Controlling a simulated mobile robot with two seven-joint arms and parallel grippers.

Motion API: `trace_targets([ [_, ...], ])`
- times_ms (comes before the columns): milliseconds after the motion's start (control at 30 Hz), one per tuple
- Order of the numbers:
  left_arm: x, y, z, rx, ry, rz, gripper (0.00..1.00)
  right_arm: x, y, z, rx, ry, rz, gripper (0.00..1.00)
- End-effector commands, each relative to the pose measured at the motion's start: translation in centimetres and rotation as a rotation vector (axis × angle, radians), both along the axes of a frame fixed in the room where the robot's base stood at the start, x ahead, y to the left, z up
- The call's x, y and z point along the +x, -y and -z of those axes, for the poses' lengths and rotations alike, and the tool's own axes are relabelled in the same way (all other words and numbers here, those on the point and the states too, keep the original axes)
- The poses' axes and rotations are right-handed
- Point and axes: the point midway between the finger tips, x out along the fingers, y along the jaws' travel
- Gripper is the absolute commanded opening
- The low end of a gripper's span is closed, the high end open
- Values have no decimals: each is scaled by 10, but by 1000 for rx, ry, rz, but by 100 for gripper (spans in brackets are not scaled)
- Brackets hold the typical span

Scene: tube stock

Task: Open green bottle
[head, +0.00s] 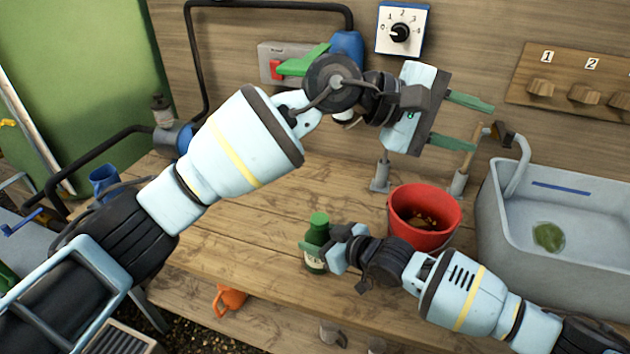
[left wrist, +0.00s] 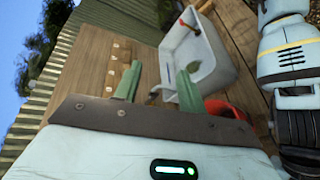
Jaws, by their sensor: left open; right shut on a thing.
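The green bottle (head: 315,264) stands upright on the wooden bench, with its green cap (head: 319,219) in place on top. My right gripper (head: 318,246) is shut on the bottle's body from the right side, and its fingers hide part of the bottle. My left gripper (head: 466,123) is raised up and to the right of the bottle, in front of the back wall. Its two green fingers are apart with nothing between them. They also show open in the left wrist view (left wrist: 158,86), where the bottle is not visible.
A red bucket (head: 424,247) with brownish contents stands right of the bottle. The grey sink (head: 500,242) is at the right, also seen in the left wrist view (left wrist: 207,60). The bench left of the bottle is clear.

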Motion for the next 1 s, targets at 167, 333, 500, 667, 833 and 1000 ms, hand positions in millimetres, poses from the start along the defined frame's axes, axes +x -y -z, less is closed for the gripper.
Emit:
trace_targets([
  [167, 2, -30, 53, 299, 212, 60, 41, 0, 0, 1, -1, -1, 0, 0],
  [333, 13, -74, 96, 600, 377, 109, 41, 0, 0, 1, -1, -1, 0, 0],
  [500, 27, -126, 125, 896, 492, 148, 41, 0, 0, 1, -1, -1, 0, 0],
  [667, 36, -170, 137, 1122, 545, 174, 41, 0, 0, 1, -1, -1, 0, 0],
  [833, 40, -197, 140, 1254, 560, 184, 41, 0, 0, 1, -1, -1, 0, 0],
  [1000, 41, -204, 140, 1292, 562, 188, 41, 0, 0, 1, -1, -1, 0, 0],
])
